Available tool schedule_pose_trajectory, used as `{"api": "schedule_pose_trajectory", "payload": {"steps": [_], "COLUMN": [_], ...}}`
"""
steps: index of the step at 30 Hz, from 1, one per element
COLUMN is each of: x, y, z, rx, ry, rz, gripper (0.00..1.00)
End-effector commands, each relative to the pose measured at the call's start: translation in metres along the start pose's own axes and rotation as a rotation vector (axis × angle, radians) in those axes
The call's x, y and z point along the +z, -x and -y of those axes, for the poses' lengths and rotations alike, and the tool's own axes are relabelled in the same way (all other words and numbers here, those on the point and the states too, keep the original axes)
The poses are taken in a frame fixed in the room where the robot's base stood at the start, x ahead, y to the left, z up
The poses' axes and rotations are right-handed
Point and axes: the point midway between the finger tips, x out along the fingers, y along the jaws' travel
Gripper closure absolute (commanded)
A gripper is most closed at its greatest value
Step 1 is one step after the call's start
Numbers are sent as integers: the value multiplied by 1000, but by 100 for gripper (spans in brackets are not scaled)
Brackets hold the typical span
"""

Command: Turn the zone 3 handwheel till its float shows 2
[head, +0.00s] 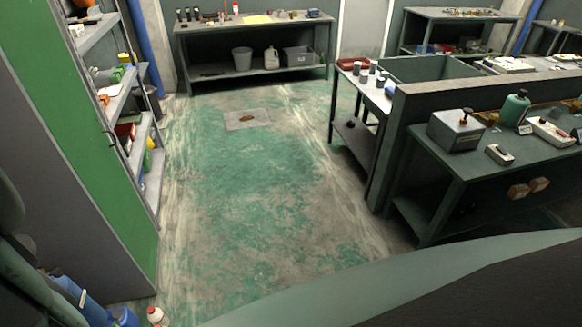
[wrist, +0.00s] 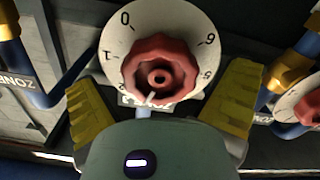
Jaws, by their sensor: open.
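A red lobed handwheel (wrist: 158,75) sits in the middle of the wrist view, in front of a round white numbered dial (wrist: 130,35). A 0 and a 1 show on the dial's left side; other figures are turned or partly covered. A pale mark on the wheel points toward the bottom of the picture. My gripper (wrist: 162,98) is open, its yellow finger pads on either side of the wheel, apart from it. No float shows in either view. The head view does not show the handwheel or my gripper.
A second red handwheel (wrist: 310,108) stands at the wrist view's right edge, with blue pipes and brass fittings nearby. In the head view, a green-sided shelf (head: 85,130) stands left and a workbench (head: 450,165) right. The floor between is mostly clear, with a small mat (head: 240,124).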

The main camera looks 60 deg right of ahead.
Motion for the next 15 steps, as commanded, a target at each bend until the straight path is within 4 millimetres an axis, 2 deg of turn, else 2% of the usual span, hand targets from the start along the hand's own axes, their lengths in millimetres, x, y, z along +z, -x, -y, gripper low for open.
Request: {"api": "schedule_pose_trajectory", "payload": {"steps": [4, 14, 15], "x": [2, 1, 1], "y": [-6, -8, -8], "z": [-2, -2, -1], "rx": [3, 2, 2], "ry": [1, 2, 2], "rz": [3, 3, 3], "gripper": [0, 0, 4]}}
